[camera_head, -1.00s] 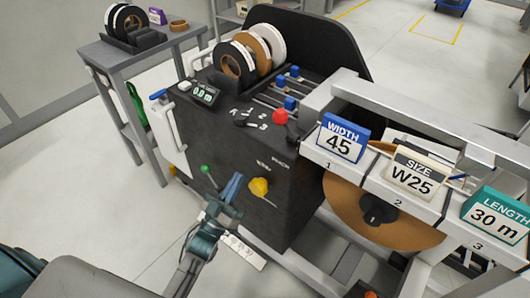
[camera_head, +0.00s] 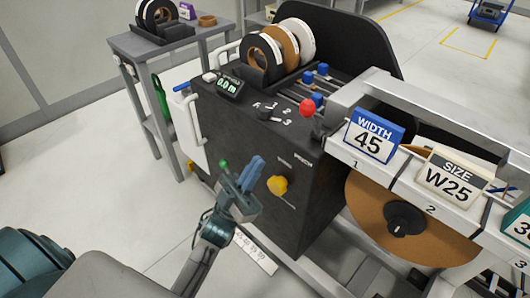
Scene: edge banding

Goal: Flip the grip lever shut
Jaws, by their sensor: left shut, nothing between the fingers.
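A lever with a green ball knob (camera_head: 224,164) stands out from the front of the black machine (camera_head: 318,200). I take it for the grip lever, but no readable label confirms this. My left gripper (camera_head: 255,168) is in front of the same panel, just right of the green knob, with its blue fingers shut and empty. It hides the lower part of the lever, and I cannot tell whether it touches it. A yellow knob (camera_head: 278,185) sits to the right of the fingers. My right gripper is not in view.
A red button (camera_head: 307,107) and a display (camera_head: 230,87) are on the machine top. Signs reading 45 (camera_head: 374,135) and W25 (camera_head: 452,182) stand on the rail at right. A grey side table (camera_head: 168,45) is at back left. Floor left of the machine is clear.

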